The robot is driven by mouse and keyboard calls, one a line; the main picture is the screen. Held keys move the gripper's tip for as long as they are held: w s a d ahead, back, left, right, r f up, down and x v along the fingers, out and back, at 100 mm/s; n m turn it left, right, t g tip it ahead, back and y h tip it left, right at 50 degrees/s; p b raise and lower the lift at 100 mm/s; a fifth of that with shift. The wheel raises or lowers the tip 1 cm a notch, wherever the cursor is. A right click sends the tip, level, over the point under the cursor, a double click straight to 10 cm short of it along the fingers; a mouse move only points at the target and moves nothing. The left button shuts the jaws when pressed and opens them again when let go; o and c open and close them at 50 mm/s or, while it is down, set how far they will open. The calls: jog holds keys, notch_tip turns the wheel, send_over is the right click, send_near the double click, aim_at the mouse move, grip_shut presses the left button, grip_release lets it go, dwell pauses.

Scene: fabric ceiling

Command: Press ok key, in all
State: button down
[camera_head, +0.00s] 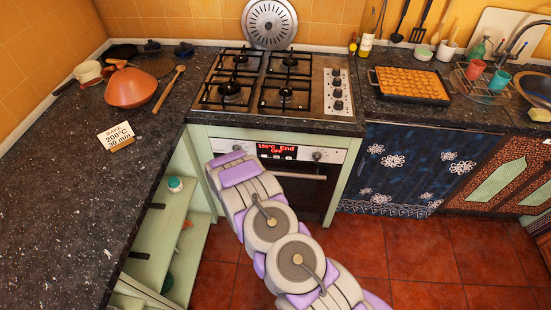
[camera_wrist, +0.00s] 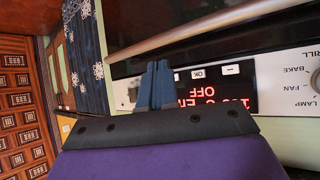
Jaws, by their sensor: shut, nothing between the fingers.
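The oven's red display (camera_head: 277,151) sits in the white control panel below the hob. It reads about 150°C, End, OFF. In the wrist view the display (camera_wrist: 213,95) appears upside down, with a small white OK key (camera_wrist: 198,73) beside a minus key (camera_wrist: 230,70). My gripper (camera_wrist: 157,68) is shut, its blue fingers together and empty. The fingertips are just left of the OK key in the wrist view and appear apart from it; I cannot tell how far they are from the panel. In the head view my arm covers the panel's left part, and the fingertips are hidden.
The oven handle (camera_wrist: 200,32) runs close to the fingertips. A knob (camera_head: 317,155) is on the panel's right. A card (camera_head: 118,137) reading BAKE 200°C 30 min stands on the left counter. A tray of baked pieces (camera_head: 410,84) lies right of the hob (camera_head: 270,85).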

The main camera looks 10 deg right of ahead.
jog(key=shift+w+d+b, duration=0.25)
jog(key=shift+w+d, duration=0.2)
jog(key=shift+w, duration=0.95)
jog(key=shift+w+d+b, duration=0.3)
jog(key=shift+w+d, duration=0.2)
jog(key=shift+w, duration=0.9)
jog(key=shift+w+d+b, duration=0.25)
jog(key=shift+w+d, duration=0.2)
jog(key=shift+w, duration=0.95)
jog(key=shift+w+d+r, duration=0.1)
jog(key=shift+w+d, duration=0.05)
jog(key=shift+w, duration=0.2)
jog(key=shift+w+d+b, duration=0.15)
jog(key=shift+w+b, duration=0.3)
jog(key=shift+b, duration=0.1)
jog(key=shift+s, duration=0.15)
jog(key=shift+s+a+p, duration=0.25)
jog(key=shift+s+p, duration=0.15)
jog(key=shift+s, duration=0.35)
jog(key=shift+s+a+p, duration=0.2)
jog(key=shift+s+a, duration=0.05)
jog(key=shift+s, duration=0.55)
jog(key=shift+s+a+p, duration=0.15)
jog(key=shift+s+a, duration=0.15)
jog(key=shift+s, duration=0.45)
jog(key=shift+s+a+p, duration=0.2)
jog(key=shift+s+a, duration=0.05)
jog(key=shift+s, duration=0.55)
